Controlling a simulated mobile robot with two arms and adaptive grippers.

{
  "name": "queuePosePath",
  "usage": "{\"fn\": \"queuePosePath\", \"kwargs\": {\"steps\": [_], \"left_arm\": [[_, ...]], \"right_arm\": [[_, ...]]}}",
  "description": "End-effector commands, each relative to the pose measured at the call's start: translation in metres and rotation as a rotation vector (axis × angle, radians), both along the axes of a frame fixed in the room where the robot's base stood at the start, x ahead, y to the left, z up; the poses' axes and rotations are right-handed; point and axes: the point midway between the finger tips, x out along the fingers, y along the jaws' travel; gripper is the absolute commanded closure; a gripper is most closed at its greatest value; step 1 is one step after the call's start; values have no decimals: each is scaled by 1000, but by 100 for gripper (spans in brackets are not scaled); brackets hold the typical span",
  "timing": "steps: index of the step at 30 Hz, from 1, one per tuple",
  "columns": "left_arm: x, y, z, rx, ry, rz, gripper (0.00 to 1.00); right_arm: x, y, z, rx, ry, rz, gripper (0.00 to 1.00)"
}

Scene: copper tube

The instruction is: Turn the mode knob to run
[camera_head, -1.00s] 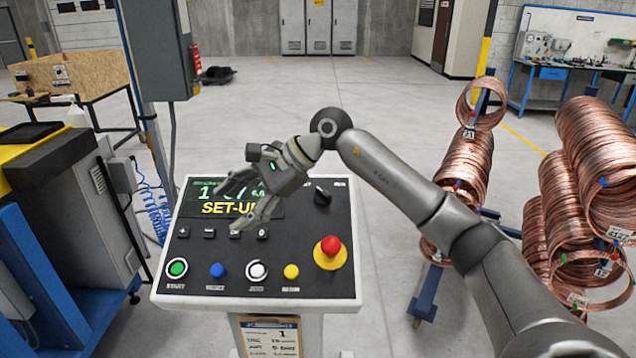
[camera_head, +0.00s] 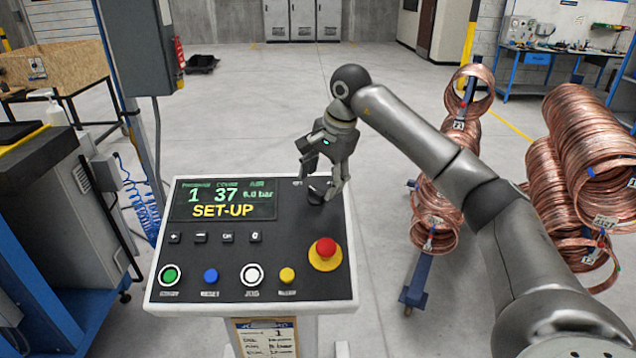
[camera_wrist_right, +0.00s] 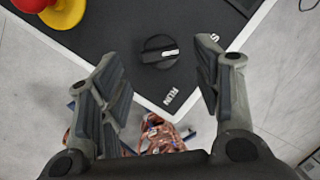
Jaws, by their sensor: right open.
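The black round mode knob (camera_head: 319,187) sits at the upper right of the console panel (camera_head: 200,258), partly hidden by my right gripper (camera_head: 322,184). In the right wrist view the knob (camera_wrist_right: 160,51) lies between and beyond the two fingers, with its white mark pointing to the right of the picture. The RUN label (camera_wrist_right: 170,97) is printed near the panel's edge, below the knob there. My right gripper (camera_wrist_right: 157,66) is open and empty, with its fingers on either side of the knob; contact cannot be told. The display (camera_head: 224,200) reads SET-UP. My left gripper is not in view.
A red emergency button (camera_head: 325,248) on a yellow base stands in front of the knob. Green, blue, white and yellow buttons line the panel's front. Copper coils (camera_head: 575,175) on racks stand at the right, and a grey-black cabinet (camera_head: 55,200) stands at the left.

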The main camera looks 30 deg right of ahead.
Motion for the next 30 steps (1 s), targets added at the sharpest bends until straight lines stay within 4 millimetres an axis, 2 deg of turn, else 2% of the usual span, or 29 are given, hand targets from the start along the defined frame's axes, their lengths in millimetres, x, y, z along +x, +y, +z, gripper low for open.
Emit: {"fn": "queuePosePath", "kwargs": {"steps": [3, 8, 18, 28, 30], "left_arm": [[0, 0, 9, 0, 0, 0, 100], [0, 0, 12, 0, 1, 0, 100], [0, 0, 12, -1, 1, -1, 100], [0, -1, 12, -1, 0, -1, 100], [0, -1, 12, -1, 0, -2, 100]], "right_arm": [[4, 2, -15, 1, 3, 2, 41], [8, 3, -29, 0, 1, 1, 41], [9, 3, -33, 1, -2, 1, 42], [9, 4, -33, 1, -1, 1, 85], [9, 4, -33, 1, -1, 0, 87]]}}
